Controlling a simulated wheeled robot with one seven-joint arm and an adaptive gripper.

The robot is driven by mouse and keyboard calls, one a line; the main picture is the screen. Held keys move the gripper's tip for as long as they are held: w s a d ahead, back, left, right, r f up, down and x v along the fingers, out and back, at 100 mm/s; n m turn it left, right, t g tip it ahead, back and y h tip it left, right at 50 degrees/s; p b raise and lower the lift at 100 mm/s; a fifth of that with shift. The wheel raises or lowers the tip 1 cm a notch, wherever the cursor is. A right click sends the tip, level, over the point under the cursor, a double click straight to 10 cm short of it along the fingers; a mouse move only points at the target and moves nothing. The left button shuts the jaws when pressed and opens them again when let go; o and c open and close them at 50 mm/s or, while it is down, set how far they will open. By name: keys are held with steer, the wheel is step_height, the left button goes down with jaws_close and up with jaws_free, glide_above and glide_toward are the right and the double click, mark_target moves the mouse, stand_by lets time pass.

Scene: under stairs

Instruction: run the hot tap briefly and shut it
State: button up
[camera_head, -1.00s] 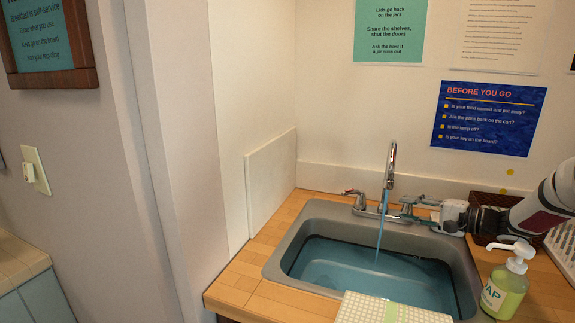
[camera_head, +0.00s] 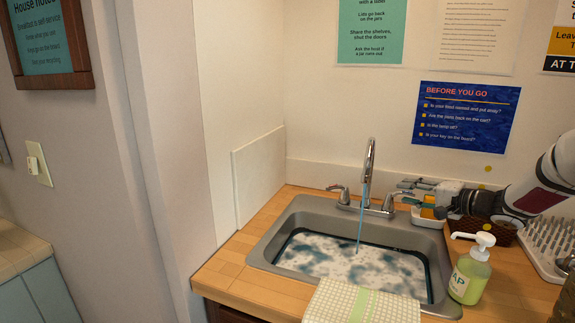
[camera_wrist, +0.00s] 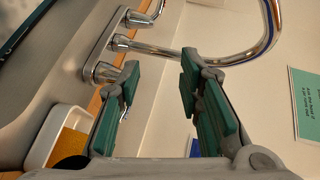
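The chrome tap (camera_head: 370,165) stands behind the sink, with a thin stream of water (camera_head: 360,232) running from its spout. The left handle (camera_head: 340,193) has its lever out to the left. The right handle (camera_head: 391,202) is beside my gripper (camera_head: 405,187). In the wrist view, my gripper (camera_wrist: 160,68) is open, with its green fingers spread and nothing held. The tap spout (camera_wrist: 235,58) lies beyond the fingertips there, and a bit of chrome shows by the left finger. The sink (camera_head: 290,222) holds water with white foam.
A white tray (camera_head: 425,221) with a yellow sponge sits below my gripper. A soap bottle (camera_head: 469,277) stands at the sink's right front corner. A checked cloth (camera_head: 335,305) lies over the front rim. A dish rack (camera_head: 545,240) is at the right.

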step_height(320, 180, up, 11)
steer(key=s+a+n+t+h+p, duration=0.1)
steer(key=n+t+h, duration=0.1)
steer(key=h, duration=0.4)
steer(key=s+a+r+g+h+p, duration=0.1)
steer(key=s+r+h, duration=0.2)
steer(key=s, duration=0.3)
steer(key=s+r+g+h, duration=0.1)
steer(key=s+r+h, duration=0.2)
steer(key=s, duration=0.3)
steer(key=s+a+f+n+g+y, duration=0.1)
steer(key=s+a, duration=0.3)
steer(key=s, duration=0.8)
steer(key=s+a+f+n+g+y+p, duration=0.1)
steer(key=s+a+f+n+g, duration=0.3)
steer(key=s, duration=0.8)
steer(key=s+a+f+n+g+y+p, duration=0.1)
steer(key=s+a+f+n+g, duration=0.1)
steer(key=s, duration=1)
steer(key=a+f+g, duration=0.1)
steer(key=a, duration=0.1)
steer(key=shift+a+f, duration=0.15)
steer(key=shift+a, duration=0.25)
